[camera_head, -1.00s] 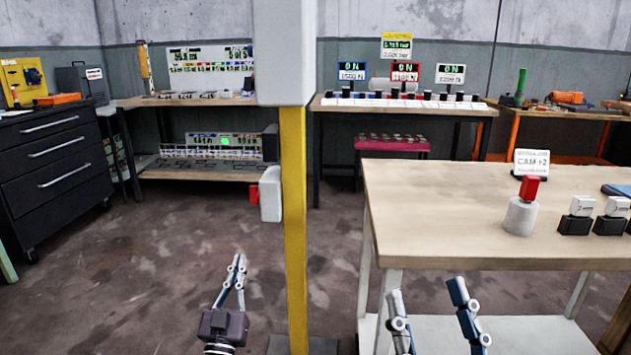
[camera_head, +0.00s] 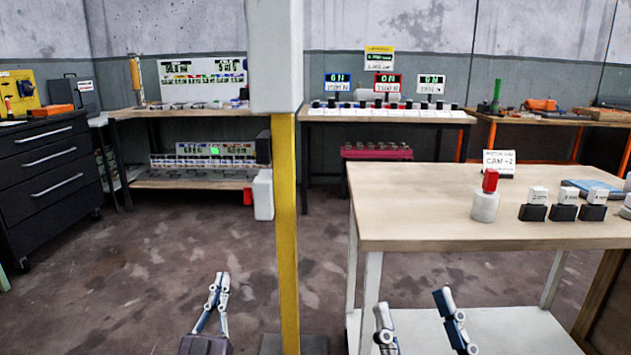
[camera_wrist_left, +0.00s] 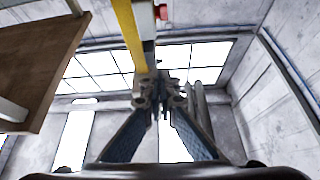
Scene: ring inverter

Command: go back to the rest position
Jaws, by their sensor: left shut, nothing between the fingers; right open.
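My left gripper (camera_head: 219,284) is low in the head view, left of the yellow post, over the floor. Its fingers are together with nothing between them. In the left wrist view the same gripper (camera_wrist_left: 158,88) points up toward the ceiling windows, its fingertips close together. My right gripper (camera_head: 412,300) is at the bottom of the head view, in front of the near wooden table (camera_head: 420,215). Its two fingers are wide apart and empty.
A yellow post (camera_head: 286,230) with a grey box (camera_head: 274,55) stands between my grippers and the back benches. The near table carries a white cylinder with a red top (camera_head: 486,203) and several black-and-white blocks (camera_head: 565,208). A dark drawer cabinet (camera_head: 45,180) stands left. Floor between is clear.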

